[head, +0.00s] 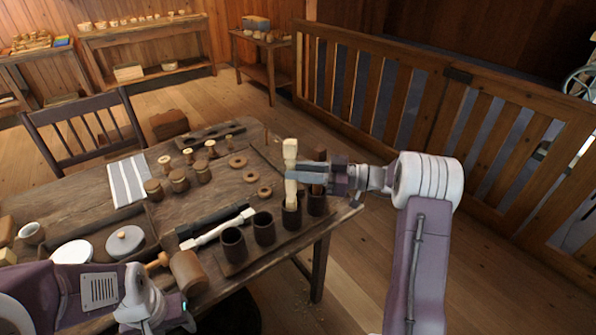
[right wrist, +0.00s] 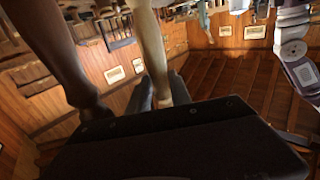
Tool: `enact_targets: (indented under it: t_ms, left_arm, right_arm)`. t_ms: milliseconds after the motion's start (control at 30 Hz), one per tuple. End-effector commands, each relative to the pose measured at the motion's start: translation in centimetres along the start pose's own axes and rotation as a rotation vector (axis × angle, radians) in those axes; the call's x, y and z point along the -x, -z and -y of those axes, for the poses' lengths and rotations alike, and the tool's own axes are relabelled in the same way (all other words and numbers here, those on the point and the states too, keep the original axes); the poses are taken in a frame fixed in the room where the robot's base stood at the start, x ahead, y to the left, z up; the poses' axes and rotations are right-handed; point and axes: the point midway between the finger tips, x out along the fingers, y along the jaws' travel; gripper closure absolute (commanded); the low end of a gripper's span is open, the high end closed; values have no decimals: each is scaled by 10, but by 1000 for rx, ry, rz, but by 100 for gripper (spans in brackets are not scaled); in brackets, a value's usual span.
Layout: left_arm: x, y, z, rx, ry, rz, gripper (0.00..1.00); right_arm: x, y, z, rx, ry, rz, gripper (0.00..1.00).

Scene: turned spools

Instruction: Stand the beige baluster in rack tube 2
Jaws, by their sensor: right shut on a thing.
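The beige baluster (head: 290,170) stands near upright in the head view. My right gripper (head: 296,172) comes from the right and is shut on its middle. The baluster's lower end is at the mouth of the third rack tube (head: 292,216) from the left; I cannot tell how far inside it is. The baluster also shows between the jaws in the right wrist view (right wrist: 151,50). The rack's dark tubes stand in a row, the leftmost (head: 233,246) and second (head: 263,229) looking empty. My left arm is at the lower left; its fingers are not visible.
A brown baluster (head: 319,158) stands in the rightmost tube, close behind my right gripper, and looms in the wrist view (right wrist: 55,50). A pale spindle (head: 218,230) lies left of the rack. A mallet (head: 187,272), rings and small spools occupy the table (head: 105,212).

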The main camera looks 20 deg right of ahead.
Motion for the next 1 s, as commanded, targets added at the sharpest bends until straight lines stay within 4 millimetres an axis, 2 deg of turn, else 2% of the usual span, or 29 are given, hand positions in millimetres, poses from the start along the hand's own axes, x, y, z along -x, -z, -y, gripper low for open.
enact_targets:
  t_ms: [500,767,800,833,867,1000]
  left_arm:
    - [-28,-3,0,0,0,0,48]
    - [-28,-3,0,0,0,0,48]
    - [-28,-3,0,0,0,0,48]
    - [-28,-3,0,0,0,0,48]
    - [-28,-3,0,0,0,0,48]
    - [-28,-3,0,0,0,0,48]
  right_arm:
    - [0,-24,0,0,0,0,100]
    - [0,-23,0,0,0,-1,100]
    - [0,-23,0,0,0,0,64]
    - [0,-23,0,0,0,0,56]
    - [0,-23,0,0,0,0,50]
    - [0,-23,0,0,0,0,50]
